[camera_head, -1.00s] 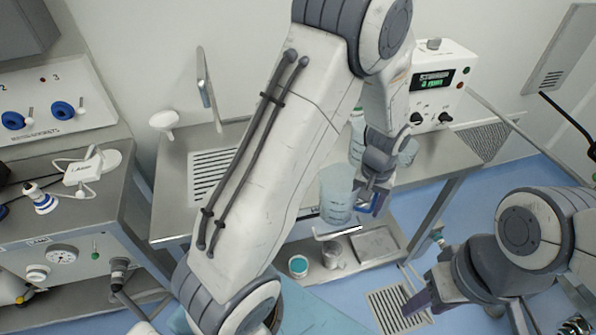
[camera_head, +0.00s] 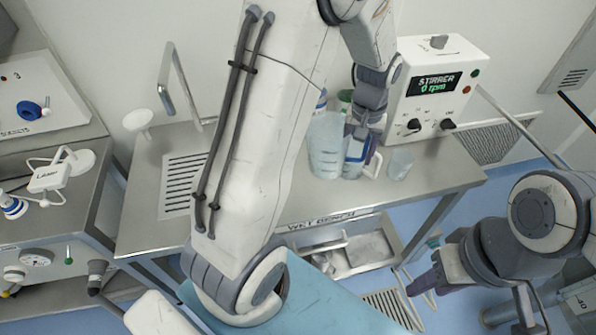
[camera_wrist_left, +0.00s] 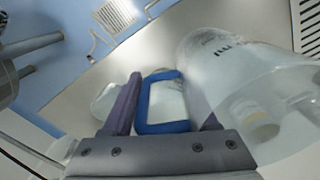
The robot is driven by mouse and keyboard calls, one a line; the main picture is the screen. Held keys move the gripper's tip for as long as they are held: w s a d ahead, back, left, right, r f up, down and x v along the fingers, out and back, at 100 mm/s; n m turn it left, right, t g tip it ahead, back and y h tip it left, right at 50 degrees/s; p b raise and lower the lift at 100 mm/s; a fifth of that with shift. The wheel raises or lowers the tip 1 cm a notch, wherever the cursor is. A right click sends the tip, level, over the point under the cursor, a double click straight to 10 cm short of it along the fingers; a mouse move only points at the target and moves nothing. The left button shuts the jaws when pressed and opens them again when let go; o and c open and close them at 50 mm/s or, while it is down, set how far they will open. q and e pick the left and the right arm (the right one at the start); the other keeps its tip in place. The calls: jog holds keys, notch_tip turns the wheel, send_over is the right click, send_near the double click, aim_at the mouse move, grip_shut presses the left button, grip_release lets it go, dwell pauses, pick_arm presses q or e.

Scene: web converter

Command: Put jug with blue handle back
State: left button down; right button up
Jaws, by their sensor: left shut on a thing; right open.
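The large clear jug (camera_head: 325,145) is upright over the steel wet bench (camera_head: 430,178); I cannot tell whether its base touches the top. My left gripper (camera_head: 360,143) is shut on its blue handle, on the jug's right side. In the left wrist view the blue handle (camera_wrist_left: 163,128) sits between the purple fingers, with the clear jug body (camera_wrist_left: 235,85) at the right. My right gripper (camera_head: 425,283) is open and empty at the lower right, in front of the bench and away from the jug.
A whitish vessel with a pale handle (camera_head: 372,168) stands close beside the jug, partly behind the handle. A small clear beaker (camera_head: 400,164) is to its right. The stirrer box (camera_head: 433,90) stands behind.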

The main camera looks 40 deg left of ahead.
pick_arm(q)
jog(key=s+a+f+p, duration=0.1)
jog(key=a+f, duration=0.2)
jog(key=s+a+f+p, duration=0.2)
jog(key=a+f, duration=0.2)
jog(key=s+a+f+p, duration=0.1)
jog(key=a+f, duration=0.2)
jog(key=shift+s+a+f, duration=0.15)
jog(key=shift+a+f, duration=0.05)
jog(key=shift+a, duration=0.1)
jog(key=shift+f, duration=0.2)
jog(key=shift+f, duration=0.2)
jog(key=shift+c, duration=0.8)
grip_release()
